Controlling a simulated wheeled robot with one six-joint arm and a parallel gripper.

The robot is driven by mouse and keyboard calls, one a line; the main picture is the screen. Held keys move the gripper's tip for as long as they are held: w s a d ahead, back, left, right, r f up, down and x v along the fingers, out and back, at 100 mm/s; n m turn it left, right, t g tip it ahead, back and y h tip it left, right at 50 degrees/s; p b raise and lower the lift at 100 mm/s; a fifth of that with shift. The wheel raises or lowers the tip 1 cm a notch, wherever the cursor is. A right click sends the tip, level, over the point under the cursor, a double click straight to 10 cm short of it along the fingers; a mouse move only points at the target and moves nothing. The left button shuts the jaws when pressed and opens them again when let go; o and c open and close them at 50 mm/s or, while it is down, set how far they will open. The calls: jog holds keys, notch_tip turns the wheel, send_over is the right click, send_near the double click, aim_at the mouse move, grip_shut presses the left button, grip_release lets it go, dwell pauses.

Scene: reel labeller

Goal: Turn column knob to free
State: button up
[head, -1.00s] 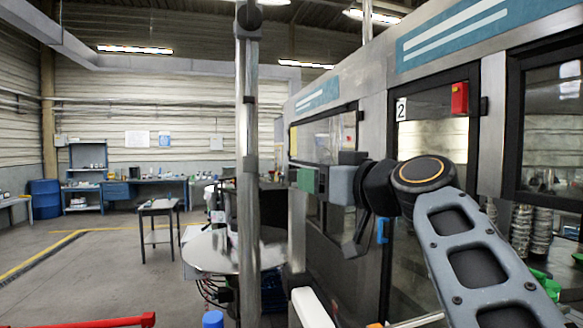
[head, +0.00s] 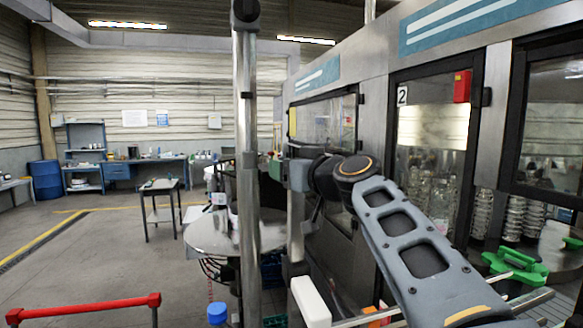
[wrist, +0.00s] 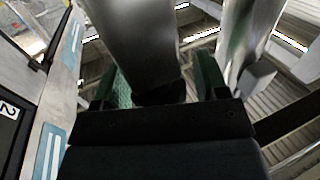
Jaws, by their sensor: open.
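My gripper (head: 275,168) is just right of this column at about collar height, partly hidden by my own wrist. In the wrist view my green fingers (wrist: 162,85) are spread apart. A thick grey cylinder (wrist: 135,42) with a dark lower end shows between them; whether they touch it I cannot tell. The knob's turn position is not readable.
A round metal reel plate (head: 212,236) lies behind the column. The machine's glazed doors (head: 432,150) and frame run close along the right. A red rail (head: 90,308) crosses the lower left. Open floor lies left, with a small table (head: 160,190) farther back.

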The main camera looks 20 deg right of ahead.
jog(key=c, duration=0.9)
jog(key=shift+f+b, duration=0.1)
jog(key=shift+b, duration=0.2)
